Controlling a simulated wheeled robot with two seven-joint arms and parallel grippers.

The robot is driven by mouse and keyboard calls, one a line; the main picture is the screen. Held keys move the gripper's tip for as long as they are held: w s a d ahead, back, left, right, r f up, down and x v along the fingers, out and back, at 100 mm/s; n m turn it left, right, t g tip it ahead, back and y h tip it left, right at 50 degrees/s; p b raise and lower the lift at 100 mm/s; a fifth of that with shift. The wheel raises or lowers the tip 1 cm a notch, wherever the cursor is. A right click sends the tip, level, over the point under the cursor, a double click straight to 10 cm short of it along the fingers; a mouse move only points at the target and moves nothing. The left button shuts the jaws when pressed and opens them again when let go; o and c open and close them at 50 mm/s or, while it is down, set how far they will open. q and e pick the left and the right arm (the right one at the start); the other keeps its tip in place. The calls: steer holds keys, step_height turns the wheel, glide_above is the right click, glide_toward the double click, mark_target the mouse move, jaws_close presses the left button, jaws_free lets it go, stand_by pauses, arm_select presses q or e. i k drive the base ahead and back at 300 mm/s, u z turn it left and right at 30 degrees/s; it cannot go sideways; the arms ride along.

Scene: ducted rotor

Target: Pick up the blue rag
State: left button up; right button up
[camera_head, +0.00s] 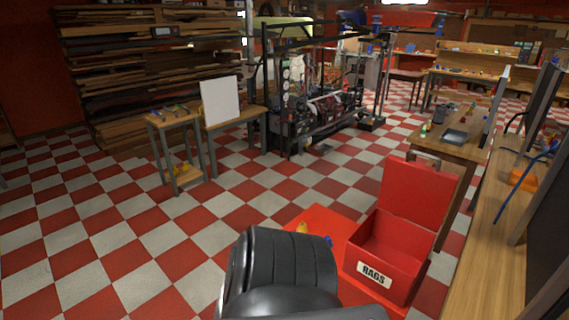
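No blue rag can be made out for certain. A red box labelled "RAGS" (374,274) stands open at the lower right, its lid (416,192) raised. No blue cloth shows in the visible part of its inside. A small blue object (328,241) lies left of the box on a red surface (341,224); it is too small to tell what it is. A small yellow object (302,227) is next to it. Neither of my grippers is in view. A large black rounded shape in front hides part of the red surface.
A wooden workbench (458,150) stands behind the box, and another wooden top (490,245) runs along the right edge. A small tool table (172,117) and a machine frame (318,105) stand farther back. The checkered floor (110,225) at left is clear.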

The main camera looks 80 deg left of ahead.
mark_target(328, 238)
steer(key=u, duration=2.7)
steer(key=k, duration=0.5)
steer(key=u, duration=1.4)
steer(key=i, duration=1.45)
steer(key=z, duration=0.6)
steer(key=i, duration=0.8)
steer(key=z, duration=1.2)
steer(key=i, duration=0.35)
steer(key=z, duration=0.25)
